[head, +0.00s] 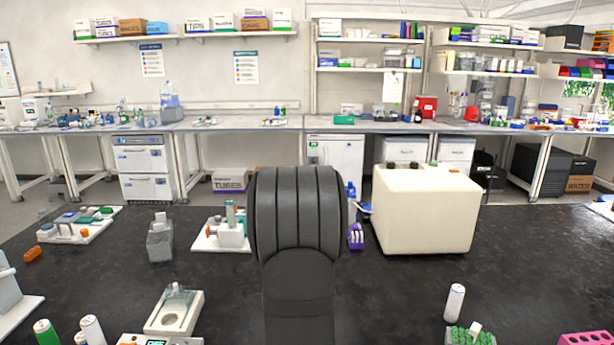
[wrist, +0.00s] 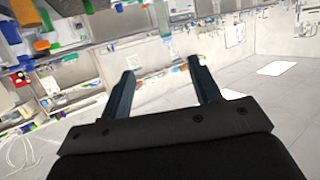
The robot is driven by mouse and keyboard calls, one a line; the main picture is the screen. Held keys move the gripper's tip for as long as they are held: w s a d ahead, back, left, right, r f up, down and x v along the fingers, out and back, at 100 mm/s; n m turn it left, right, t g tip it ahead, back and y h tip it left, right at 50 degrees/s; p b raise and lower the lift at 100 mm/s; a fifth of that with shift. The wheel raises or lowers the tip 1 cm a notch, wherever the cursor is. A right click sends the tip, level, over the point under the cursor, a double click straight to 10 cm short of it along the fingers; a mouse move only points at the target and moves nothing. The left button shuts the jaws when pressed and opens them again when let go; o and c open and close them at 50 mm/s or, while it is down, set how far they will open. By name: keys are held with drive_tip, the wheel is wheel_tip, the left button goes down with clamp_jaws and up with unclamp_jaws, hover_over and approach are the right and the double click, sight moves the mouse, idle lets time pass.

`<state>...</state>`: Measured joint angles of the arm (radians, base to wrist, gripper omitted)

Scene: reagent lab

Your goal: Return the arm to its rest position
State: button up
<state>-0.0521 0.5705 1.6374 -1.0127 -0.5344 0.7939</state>
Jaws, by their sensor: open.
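My gripper (wrist: 158,85) shows in the wrist view with its two dark fingers apart and nothing between them. It points out over the room, with shelves, benches and pale floor far behind it. In the head view a dark ribbed part of my own arm stands upright in the middle of the picture. The fingers do not show in the head view.
On the black bench (head: 400,290) a cream box-shaped device (head: 424,212) stands just right of my arm. A white device (head: 230,233) stands to its left, and a grey block (head: 160,240) further left. A green tube rack (head: 470,337) and a pink rack (head: 585,339) are front right.

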drive_tip(key=s+d+m+t+h, duration=0.1)
drive_tip(key=d+m+h, duration=0.5)
drive_tip(key=d, duration=1.9)
drive_tip(key=shift+d+r+t+h, duration=0.15)
drive_tip(key=shift+r+t+h, duration=0.1)
drive_tip(key=shift+t+h, duration=0.35)
drive_tip(key=w+a+n+g+y, duration=0.1)
drive_tip(key=a+n+y, duration=0.4)
drive_tip(key=a, duration=1.6)
drive_tip(key=shift+w+a+f+g+y, duration=0.2)
drive_tip(key=shift+w+a+g+y, duration=0.1)
drive_tip(key=shift+y, duration=0.3)
